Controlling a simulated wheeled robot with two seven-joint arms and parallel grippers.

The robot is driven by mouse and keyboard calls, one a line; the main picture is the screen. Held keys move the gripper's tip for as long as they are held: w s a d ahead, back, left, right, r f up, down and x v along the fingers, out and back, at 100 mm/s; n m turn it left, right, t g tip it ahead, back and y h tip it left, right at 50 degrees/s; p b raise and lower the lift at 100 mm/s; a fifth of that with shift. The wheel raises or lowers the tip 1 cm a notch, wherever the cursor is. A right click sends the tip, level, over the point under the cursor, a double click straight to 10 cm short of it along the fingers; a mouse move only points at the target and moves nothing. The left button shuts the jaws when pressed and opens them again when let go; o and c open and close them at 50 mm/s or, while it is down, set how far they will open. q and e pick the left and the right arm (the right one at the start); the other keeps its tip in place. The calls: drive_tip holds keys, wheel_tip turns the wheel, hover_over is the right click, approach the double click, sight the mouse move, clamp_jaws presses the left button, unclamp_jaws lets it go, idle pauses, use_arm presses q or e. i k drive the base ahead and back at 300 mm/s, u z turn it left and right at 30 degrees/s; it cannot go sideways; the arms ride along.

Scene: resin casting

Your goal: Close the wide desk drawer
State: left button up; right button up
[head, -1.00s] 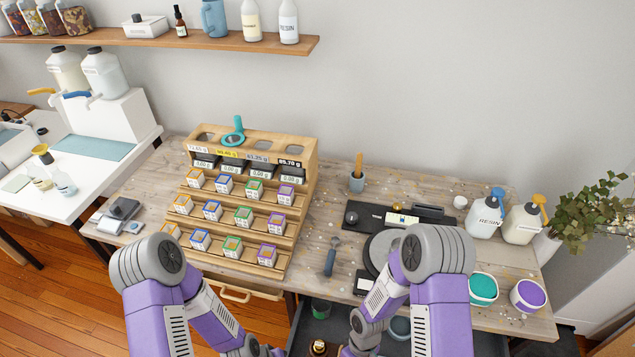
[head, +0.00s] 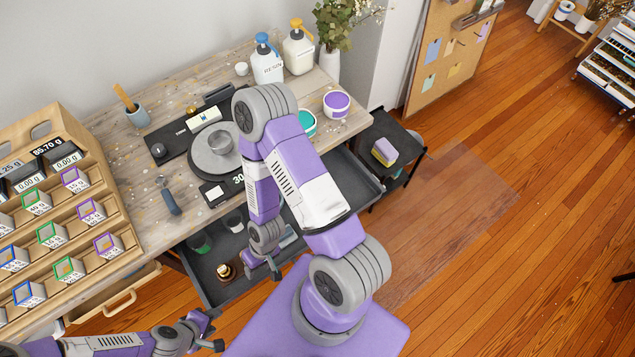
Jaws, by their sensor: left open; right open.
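The wide desk drawer (head: 350,182) is dark grey and stands pulled out from under the front of the wooden desk. My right arm hides its middle. In its left part are a green-marked jar (head: 200,243), a small brown bottle (head: 225,271) and a cup (head: 233,222). My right gripper (head: 262,273) is open and empty, over or just by the drawer's front edge; I cannot tell whether it touches. My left gripper (head: 217,329) is open and empty, in front of the drawer's left front corner, apart from it.
A wooden drawer with a handle (head: 121,303) is at the left under the sample rack (head: 110,207). A dark scale, resin bottles (head: 267,65) and tubs (head: 337,103) stand on the desk. A black cart (head: 402,135) is close to the drawer's right end. Floor at right is clear.

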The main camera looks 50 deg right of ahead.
sight(360, 189)
drive_tip(key=u, duration=0.45)
drive_tip(key=k, duration=0.85)
drive_tip(key=z, duration=1.45)
drive_tip(key=k, duration=1.15)
drive_tip(key=z, duration=1)
drive_tip(key=i, duration=1.5)
drive_tip(key=u, duration=1)
